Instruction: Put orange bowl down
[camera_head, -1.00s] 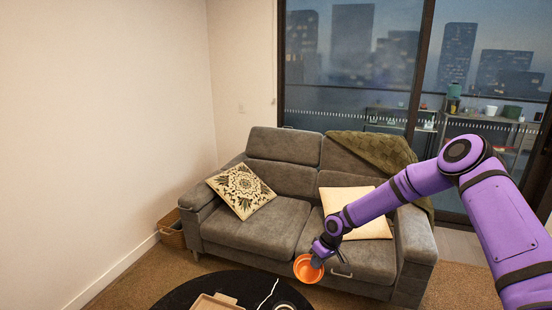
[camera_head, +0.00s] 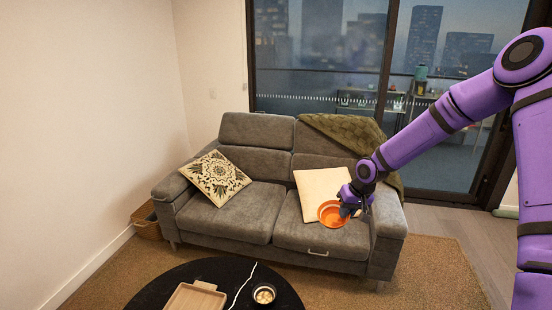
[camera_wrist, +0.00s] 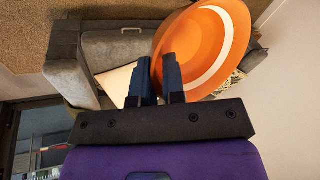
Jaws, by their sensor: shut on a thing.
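The orange bowl (camera_head: 332,214) is in my gripper (camera_head: 350,205), in front of the right part of the sofa in the head view. In the wrist view the bowl (camera_wrist: 208,45) shows its orange surface with a white ring. The two dark fingers of my gripper (camera_wrist: 158,78) are at the bowl's near edge, shut on it. The bowl looks tilted and held in the air, clear of the black table. The exact grip on the rim is partly hidden by the fingers.
A round black table (camera_head: 205,270) stands at the front, with a wooden tray (camera_head: 195,297), a white cable and a small cup (camera_head: 264,294). The grey sofa (camera_head: 235,212) bears a patterned cushion (camera_head: 215,177) and a cream cushion (camera_head: 318,190). Rug (camera_head: 430,265) lies free on the right.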

